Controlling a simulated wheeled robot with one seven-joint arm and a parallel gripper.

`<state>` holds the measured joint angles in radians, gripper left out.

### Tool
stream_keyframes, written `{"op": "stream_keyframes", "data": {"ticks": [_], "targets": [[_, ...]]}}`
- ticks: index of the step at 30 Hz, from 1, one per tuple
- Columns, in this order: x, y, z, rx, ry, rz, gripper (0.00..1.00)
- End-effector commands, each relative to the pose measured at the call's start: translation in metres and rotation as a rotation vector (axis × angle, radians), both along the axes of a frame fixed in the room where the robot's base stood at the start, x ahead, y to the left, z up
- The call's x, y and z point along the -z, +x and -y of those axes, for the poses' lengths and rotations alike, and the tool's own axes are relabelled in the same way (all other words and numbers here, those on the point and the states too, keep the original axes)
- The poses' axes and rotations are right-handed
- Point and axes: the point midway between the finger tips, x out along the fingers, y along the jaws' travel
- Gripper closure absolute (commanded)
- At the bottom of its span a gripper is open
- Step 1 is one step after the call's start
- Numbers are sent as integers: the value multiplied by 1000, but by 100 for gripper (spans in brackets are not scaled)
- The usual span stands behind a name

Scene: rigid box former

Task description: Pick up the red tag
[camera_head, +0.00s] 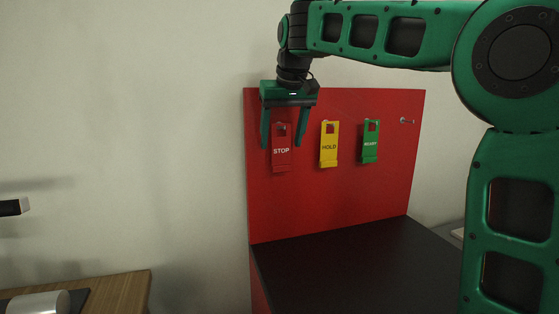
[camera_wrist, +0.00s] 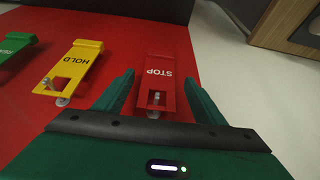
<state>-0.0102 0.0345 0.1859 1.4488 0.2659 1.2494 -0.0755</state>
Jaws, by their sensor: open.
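The red tag (camera_head: 281,152) reads STOP and hangs on a hook at the left of the red upright panel (camera_head: 340,200). My gripper (camera_head: 282,143) is open, fingers pointing down, with one finger to each side of the tag's upper part in the head view. In the wrist view the red tag (camera_wrist: 158,78) lies between and beyond the two open fingertips (camera_wrist: 157,84), with its hook in its slot. No contact between the fingers and the tag shows.
A yellow HOLD tag (camera_head: 329,145) and a green READY tag (camera_head: 370,142) hang to the right of the red tag. A bare hook (camera_head: 407,121) is at the far right. A dark surface (camera_head: 350,265) below the panel is clear.

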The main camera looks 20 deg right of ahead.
Motion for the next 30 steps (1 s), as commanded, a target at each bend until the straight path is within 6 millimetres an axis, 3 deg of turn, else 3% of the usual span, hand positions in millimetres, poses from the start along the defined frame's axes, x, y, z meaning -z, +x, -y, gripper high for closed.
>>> {"op": "stream_keyframes", "data": {"ticks": [7,16,22,30], "targets": [[30,12,2,0,0,-2,36],[34,14,2,0,0,0,36],[34,14,1,0,0,0,80],[33,14,1,-1,0,0,83]]}}
